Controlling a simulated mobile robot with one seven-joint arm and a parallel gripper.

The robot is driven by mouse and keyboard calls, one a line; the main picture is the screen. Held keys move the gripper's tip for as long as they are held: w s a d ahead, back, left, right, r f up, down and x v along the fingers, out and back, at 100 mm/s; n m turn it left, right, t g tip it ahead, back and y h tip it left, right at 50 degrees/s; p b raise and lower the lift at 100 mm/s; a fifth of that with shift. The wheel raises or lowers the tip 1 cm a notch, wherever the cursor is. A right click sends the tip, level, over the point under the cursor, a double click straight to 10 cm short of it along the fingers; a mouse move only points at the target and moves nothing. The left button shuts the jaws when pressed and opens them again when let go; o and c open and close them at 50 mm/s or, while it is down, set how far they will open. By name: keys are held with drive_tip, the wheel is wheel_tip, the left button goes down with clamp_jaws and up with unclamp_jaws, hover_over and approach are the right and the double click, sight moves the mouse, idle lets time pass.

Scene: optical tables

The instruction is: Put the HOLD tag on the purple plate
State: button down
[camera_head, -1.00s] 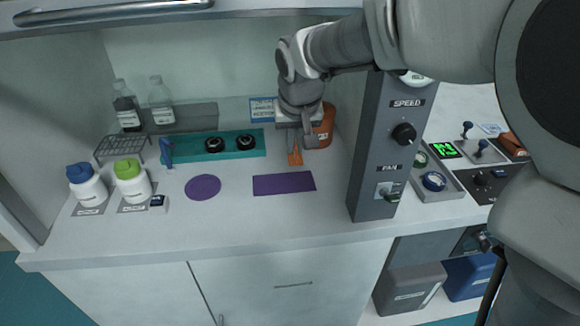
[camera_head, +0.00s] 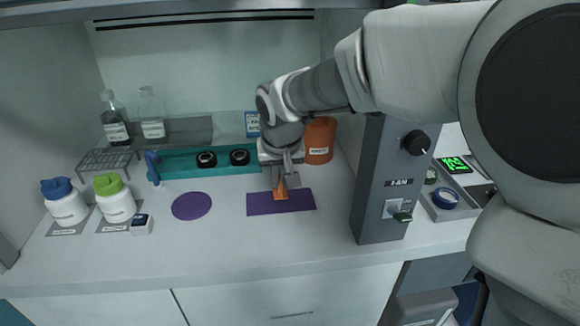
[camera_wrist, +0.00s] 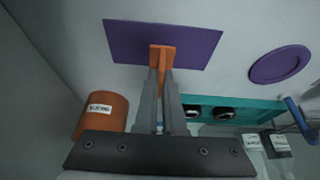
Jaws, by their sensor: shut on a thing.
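My gripper (camera_head: 282,180) is shut on a small orange tag (camera_head: 281,193), which points down from the fingertips. No lettering on it is legible. In the wrist view, the tag (camera_wrist: 162,58) sits between the fingertips (camera_wrist: 163,72), in front of a flat purple rectangle (camera_wrist: 195,42). In the head view, the tag overlaps the left-middle part of this purple rectangle (camera_head: 300,201); I cannot tell whether it touches. A round purple disc (camera_head: 192,206) lies flat to the left, also seen in the wrist view (camera_wrist: 280,64).
A teal tray (camera_head: 180,165) with black round parts lies behind. An orange-brown jar (camera_head: 319,140) stands at the back right, close to my wrist. A grey control column (camera_head: 382,190) stands to the right. White bottles (camera_head: 66,203) are at left. The front counter is clear.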

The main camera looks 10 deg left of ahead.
drive_tip(key=shift+f, duration=1.1)
drive_tip(key=shift+f+b, duration=0.25)
drive_tip(key=shift+b, duration=0.1)
drive_tip(key=c, duration=1)
unclamp_jaws()
drive_tip(key=shift+r, duration=0.1)
drive_tip(key=shift+r+p, duration=0.3)
drive_tip(key=shift+p, duration=0.05)
drive_tip(key=p+v, duration=0.3)
drive_tip(key=v, duration=0.8)
drive_tip(key=shift+s+r, duration=0.15)
drive_tip(key=shift+r, duration=0.2)
